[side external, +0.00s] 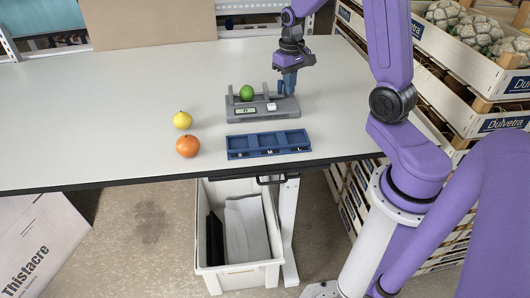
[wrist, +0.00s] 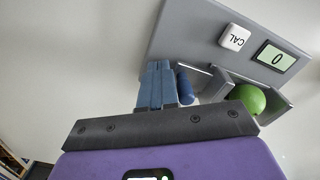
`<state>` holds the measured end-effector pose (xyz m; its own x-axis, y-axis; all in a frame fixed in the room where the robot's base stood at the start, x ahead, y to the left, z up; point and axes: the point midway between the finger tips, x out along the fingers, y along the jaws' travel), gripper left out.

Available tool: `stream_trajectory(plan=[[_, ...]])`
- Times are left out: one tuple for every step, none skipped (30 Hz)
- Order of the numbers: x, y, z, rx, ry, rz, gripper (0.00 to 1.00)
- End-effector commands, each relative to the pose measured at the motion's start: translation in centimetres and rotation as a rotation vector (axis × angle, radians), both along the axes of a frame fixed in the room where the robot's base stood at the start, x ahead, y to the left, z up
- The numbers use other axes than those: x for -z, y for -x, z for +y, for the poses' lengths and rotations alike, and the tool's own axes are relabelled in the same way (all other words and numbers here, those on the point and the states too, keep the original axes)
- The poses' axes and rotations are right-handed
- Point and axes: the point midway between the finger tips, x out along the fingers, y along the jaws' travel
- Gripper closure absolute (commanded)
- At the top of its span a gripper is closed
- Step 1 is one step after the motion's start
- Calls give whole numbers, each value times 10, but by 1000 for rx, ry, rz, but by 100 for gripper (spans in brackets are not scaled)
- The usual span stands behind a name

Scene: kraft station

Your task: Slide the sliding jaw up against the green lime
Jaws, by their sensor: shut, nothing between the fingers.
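The green lime (side external: 246,92) sits on the grey measuring device (side external: 243,115), between its left fixed jaw (side external: 231,95) and the grey sliding jaw (side external: 265,90). In the side view a gap shows between lime and sliding jaw. The lime also shows in the wrist view (wrist: 248,98), partly hidden by my gripper's dark bar. A blue knob (wrist: 184,84) sticks out from the sliding jaw's outer side. My gripper (side external: 288,91) is shut and empty, low at the right end of the device. In the wrist view its blue fingers (wrist: 158,68) are beside the knob; contact is unclear.
The device has a CAL button (wrist: 234,37) and a display (wrist: 275,57) reading 0. A blue compartment tray (side external: 268,154) lies in front. A yellow fruit (side external: 182,120) and an orange (side external: 188,146) rest to the left. The table's left side is clear.

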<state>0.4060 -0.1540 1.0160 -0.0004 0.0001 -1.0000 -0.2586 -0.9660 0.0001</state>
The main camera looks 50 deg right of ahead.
Motion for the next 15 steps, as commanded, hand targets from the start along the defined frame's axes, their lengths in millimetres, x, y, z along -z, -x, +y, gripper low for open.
stream_trajectory(plan=[[0,0,0,0,0,-1,100],[0,0,0,0,0,-1,100],[0,0,0,0,1,-2,100],[0,0,0,0,1,-2,100],[0,-1,0,0,1,-2,100],[0,-1,0,0,1,-2,100],[0,-1,1,0,1,-2,100],[0,-1,1,0,1,-2,100],[0,-2,2,-1,1,-2,100],[0,-3,2,-1,1,-2,100],[0,-3,3,-1,1,-2,100],[0,-4,4,-1,1,-2,100],[0,-5,4,-1,1,-2,100],[0,-5,5,-1,1,-2,100],[0,-6,6,0,1,-2,100]])
